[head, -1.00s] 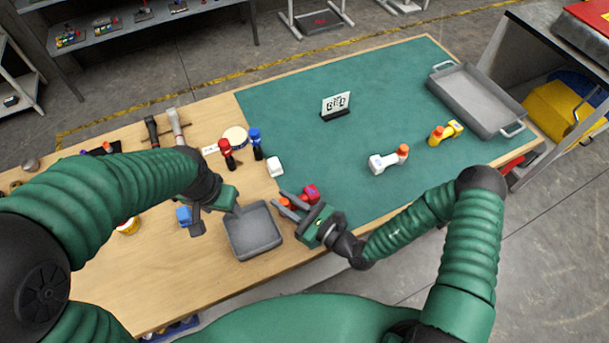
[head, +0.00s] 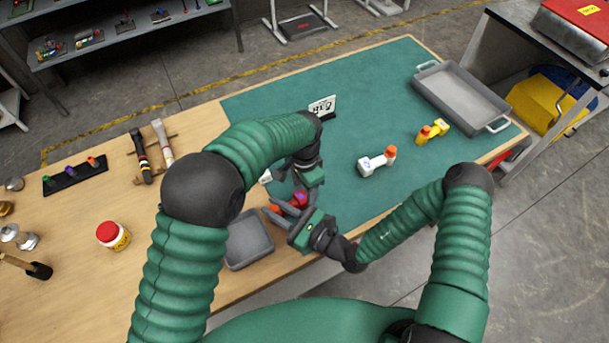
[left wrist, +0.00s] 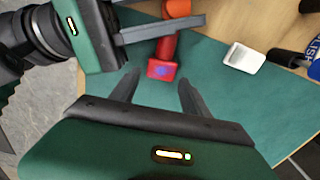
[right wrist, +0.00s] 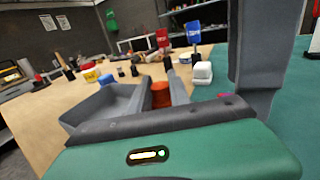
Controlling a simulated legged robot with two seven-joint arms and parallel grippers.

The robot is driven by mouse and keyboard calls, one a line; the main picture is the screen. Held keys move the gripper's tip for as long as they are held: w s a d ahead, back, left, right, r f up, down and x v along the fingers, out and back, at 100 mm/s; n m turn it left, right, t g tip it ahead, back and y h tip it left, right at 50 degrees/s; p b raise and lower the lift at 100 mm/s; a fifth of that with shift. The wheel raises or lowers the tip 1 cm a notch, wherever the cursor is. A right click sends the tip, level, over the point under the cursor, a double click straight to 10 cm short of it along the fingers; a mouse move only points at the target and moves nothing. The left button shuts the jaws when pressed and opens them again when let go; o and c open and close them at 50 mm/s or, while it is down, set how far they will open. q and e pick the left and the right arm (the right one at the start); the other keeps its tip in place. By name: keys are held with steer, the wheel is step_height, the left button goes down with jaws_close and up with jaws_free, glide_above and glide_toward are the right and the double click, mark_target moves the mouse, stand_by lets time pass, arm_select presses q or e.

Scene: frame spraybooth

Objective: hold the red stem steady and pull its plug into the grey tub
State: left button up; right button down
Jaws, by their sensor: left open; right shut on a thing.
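The grey tub (head: 248,246) stands empty, left of the right gripper.
A white piece (head: 378,163) and a yellow piece (head: 432,132), both with orange ends, lie on the mat. A large grey tray (head: 462,97) is at the right.

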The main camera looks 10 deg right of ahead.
mark_target(305, 195)
arm_select(q)
step_height(305, 195, down, 4)
steer(key=shift+d+f, duration=0.1)
steer(key=shift+d, duration=0.05)
arm_select(e)
steer(key=shift+d, duration=0.15)
arm_select(q)
jaws_close()
stand_by(0.9)
arm_select(e)
steer(key=c, duration=1.7)
jaws_free()
steer(key=shift+c, duration=0.2)
jaws_close()
steer(key=shift+r, duration=0.7)
